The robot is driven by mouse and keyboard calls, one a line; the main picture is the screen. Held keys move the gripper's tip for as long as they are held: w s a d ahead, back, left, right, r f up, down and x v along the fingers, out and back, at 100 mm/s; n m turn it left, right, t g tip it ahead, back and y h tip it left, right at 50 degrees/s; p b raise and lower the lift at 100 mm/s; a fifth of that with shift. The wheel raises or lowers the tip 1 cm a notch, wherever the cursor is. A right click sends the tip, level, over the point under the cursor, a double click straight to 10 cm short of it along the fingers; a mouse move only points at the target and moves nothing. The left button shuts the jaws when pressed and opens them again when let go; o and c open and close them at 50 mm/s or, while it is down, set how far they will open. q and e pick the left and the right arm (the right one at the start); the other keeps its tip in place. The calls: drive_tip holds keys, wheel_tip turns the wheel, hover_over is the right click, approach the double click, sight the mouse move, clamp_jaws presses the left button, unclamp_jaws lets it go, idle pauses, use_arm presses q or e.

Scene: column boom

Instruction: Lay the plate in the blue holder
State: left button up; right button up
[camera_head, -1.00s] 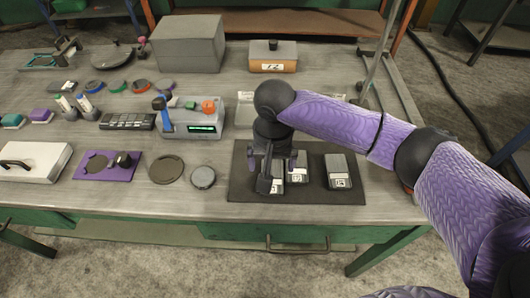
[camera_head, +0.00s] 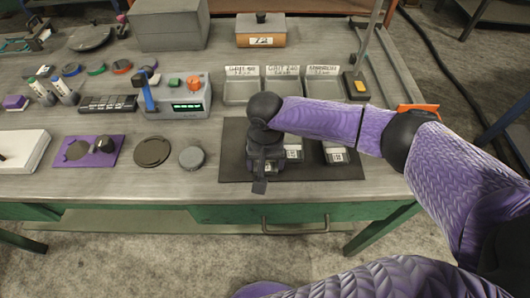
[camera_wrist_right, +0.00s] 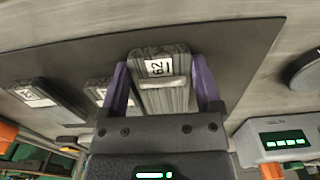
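Several grey plate-like blocks with white number labels lie on a dark mat (camera_head: 232,158). One block (camera_wrist_right: 165,95), labelled 62, lies between the two purple fingers of my right gripper (camera_wrist_right: 160,75) in the right wrist view. The fingers stand apart along its two sides; contact is not clear. In the head view the right gripper (camera_head: 259,178) points down over the mat's left part and hides most of this block. Two more blocks (camera_head: 293,150) (camera_head: 338,153) lie to its right. I cannot make out a blue holder. My left gripper is out of view.
Three labelled grey trays (camera_head: 241,90) stand behind the mat. A grey device (camera_head: 187,103) with a blue upright part (camera_head: 147,92) and green display stands behind left. Round discs (camera_head: 152,152) and a purple board (camera_head: 112,158) lie left of the mat.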

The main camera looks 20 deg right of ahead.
clamp_jaws()
